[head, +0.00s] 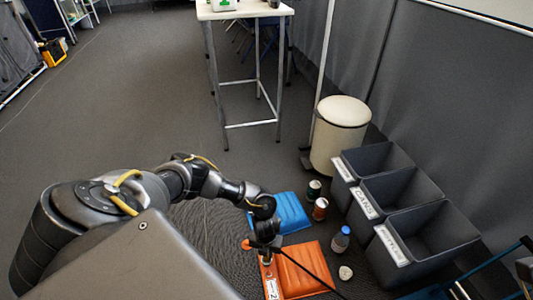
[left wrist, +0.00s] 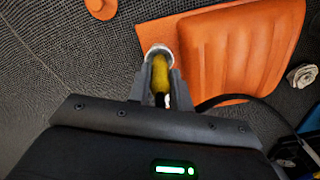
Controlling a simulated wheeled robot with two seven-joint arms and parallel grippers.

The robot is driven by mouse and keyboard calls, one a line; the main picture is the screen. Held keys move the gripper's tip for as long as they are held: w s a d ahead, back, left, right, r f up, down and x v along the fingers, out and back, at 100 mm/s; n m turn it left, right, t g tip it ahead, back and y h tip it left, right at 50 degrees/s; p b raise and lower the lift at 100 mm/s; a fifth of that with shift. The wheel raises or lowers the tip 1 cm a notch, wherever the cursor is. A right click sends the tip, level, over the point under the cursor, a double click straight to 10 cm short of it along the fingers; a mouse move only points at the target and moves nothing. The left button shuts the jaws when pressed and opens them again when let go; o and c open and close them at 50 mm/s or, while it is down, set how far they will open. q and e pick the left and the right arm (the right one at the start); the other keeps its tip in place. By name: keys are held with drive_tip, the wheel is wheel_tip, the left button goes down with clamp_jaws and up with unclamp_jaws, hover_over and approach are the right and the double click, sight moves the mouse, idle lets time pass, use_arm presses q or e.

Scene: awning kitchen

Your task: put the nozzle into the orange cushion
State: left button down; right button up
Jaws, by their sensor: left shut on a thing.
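The orange cushion (head: 303,268) lies flat on the dark mat, and its corner and padded body show in the left wrist view (left wrist: 235,50). My left gripper (head: 267,246) is over the cushion's left edge, pointing down. In the left wrist view its fingers (left wrist: 160,82) are shut on the yellow nozzle (left wrist: 160,78), with a black hose (left wrist: 225,99) running off to the right. A pale metal ring (left wrist: 159,48) shows at the nozzle's far end, over the cushion's corner. I cannot tell whether the nozzle's tip is inside or above an opening. My right gripper is not in view.
A blue cushion (head: 290,212) lies behind the orange one. Two cans (head: 320,209), a blue-capped bottle (head: 340,239) and a crumpled pale item (head: 345,272) stand to the right. Grey labelled bins (head: 430,238) and a cream bin (head: 340,130) are beyond.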

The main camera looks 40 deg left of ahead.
use_arm(q)
drive_tip(key=shift+f+b, duration=0.6)
drive_tip(key=shift+f, duration=0.4)
drive_tip(key=c, duration=0.7)
unclamp_jaws()
